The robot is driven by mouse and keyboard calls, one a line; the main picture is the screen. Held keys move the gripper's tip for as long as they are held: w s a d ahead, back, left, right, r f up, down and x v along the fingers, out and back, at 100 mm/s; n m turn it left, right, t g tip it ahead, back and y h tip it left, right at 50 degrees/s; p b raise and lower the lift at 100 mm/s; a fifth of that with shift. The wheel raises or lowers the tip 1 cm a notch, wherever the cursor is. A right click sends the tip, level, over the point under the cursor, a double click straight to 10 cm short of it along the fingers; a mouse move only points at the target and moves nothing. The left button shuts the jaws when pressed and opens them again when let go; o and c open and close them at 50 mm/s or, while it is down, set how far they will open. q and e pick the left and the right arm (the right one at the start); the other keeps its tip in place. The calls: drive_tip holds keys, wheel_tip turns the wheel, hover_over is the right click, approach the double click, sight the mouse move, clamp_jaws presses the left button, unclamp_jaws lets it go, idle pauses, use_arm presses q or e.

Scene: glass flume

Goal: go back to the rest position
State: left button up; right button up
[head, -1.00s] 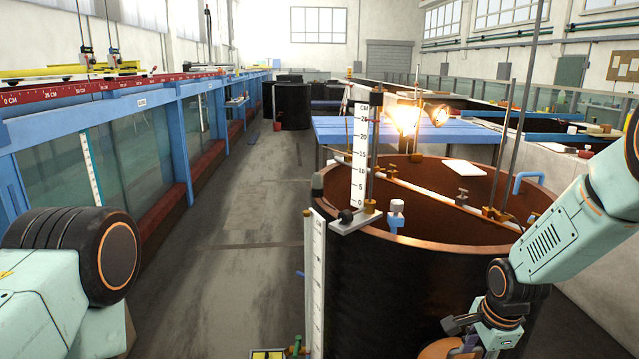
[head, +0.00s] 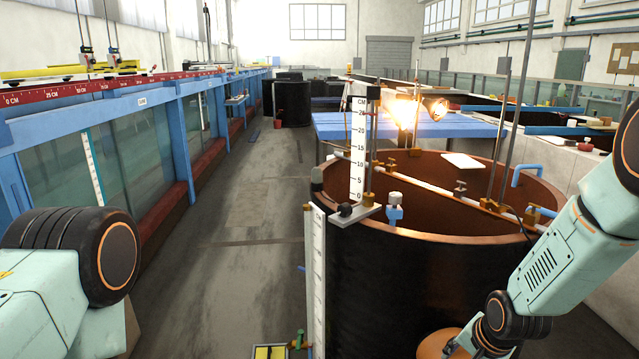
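My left arm reaches in at the lower left of the head view, and its gripper is out of the picture below. My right arm comes in from the right edge and slopes down in front of the dark round tank (head: 420,290). The wrist of my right arm is at the bottom edge. Only a small grey part of my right gripper (head: 456,351) shows there, beside a round orange-brown top (head: 436,343). Its fingers are mostly cut off, so its opening and any contents are hidden.
A white upright scale (head: 358,150) and a small blue-and-white valve (head: 395,208) stand at the tank's near rim. Thin rods rise from the tank's right side. A long blue-framed glass flume (head: 130,160) lines the left. The grey floor (head: 250,240) between is largely clear.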

drive_tip(key=s+a+f+n+g+b, duration=0.1)
drive_tip(key=s+f+n+b, duration=0.2)
drive_tip(key=s+f, duration=0.5)
drive_tip(key=s+a+f+n+g+b, duration=0.2)
drive_tip(key=s+f+b, duration=0.4)
drive_tip(key=s, duration=1)
drive_tip(key=s+a+f+n+g+b, duration=0.1)
drive_tip(key=s+f+n+b, duration=0.3)
drive_tip(key=s+f, duration=0.7)
drive_tip(key=shift+s+a+n+g+b, duration=0.3)
drive_tip(key=shift+s+a, duration=0.15)
drive_tip(key=shift+a, duration=0.25)
drive_tip(key=shift+a+h, duration=0.1)
drive_tip(key=shift+h, duration=0.2)
